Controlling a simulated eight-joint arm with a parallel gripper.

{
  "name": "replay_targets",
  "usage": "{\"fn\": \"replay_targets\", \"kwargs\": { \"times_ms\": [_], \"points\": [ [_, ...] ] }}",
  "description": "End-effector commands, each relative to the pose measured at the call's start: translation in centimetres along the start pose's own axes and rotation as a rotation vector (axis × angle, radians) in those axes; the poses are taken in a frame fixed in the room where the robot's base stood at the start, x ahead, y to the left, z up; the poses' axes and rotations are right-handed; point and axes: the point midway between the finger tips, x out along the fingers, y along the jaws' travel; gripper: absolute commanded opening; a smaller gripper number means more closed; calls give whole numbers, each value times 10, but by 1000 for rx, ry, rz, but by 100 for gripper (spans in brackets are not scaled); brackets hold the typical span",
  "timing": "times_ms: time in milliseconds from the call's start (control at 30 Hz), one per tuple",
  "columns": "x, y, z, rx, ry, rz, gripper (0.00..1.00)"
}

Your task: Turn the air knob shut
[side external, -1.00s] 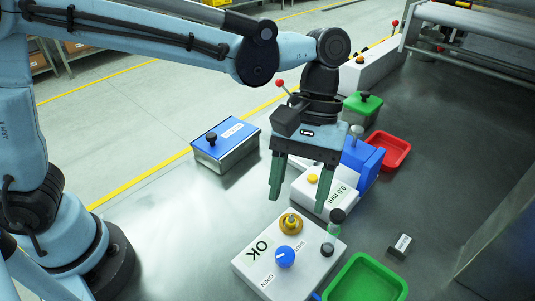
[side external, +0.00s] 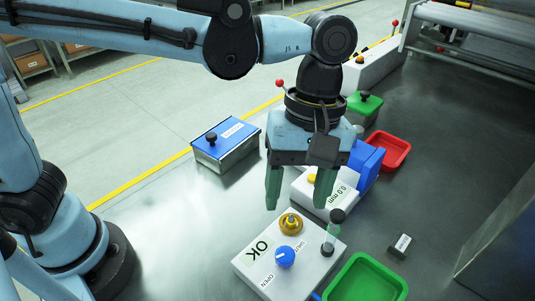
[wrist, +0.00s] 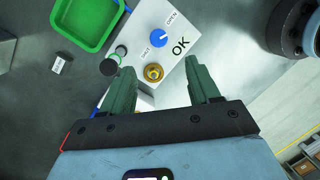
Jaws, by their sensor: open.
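The air knob is a round blue knob (side external: 285,257) with a white mark, on a pale control box (side external: 250,260) between the printed words SHUT and OPEN. It also shows in the wrist view (wrist: 158,39). I cannot tell surely which word its mark faces. My gripper (side external: 296,205) is open and empty, pointing down above the back of the box, apart from the knob. In the wrist view my fingertips (wrist: 158,68) lie either side of the brass-yellow knob (wrist: 153,72), with the blue knob beyond them.
A black-capped vial (side external: 332,234) stands at the box's right edge, close to the brass knob (side external: 291,222). A green tray (side external: 366,281) is right of the box. Bare table lies left of the box.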

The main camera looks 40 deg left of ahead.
Motion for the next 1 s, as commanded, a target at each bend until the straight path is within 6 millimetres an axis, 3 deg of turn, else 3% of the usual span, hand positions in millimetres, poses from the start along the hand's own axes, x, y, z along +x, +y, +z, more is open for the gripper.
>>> {"fn": "replay_targets", "kwargs": {
  "times_ms": [233,533,1000],
  "points": [
    [0,-9,17,-342,105,91,61],
    [6,-10,20,-452,126,129,61],
    [69,-4,10,-450,125,127,61]
  ]
}}
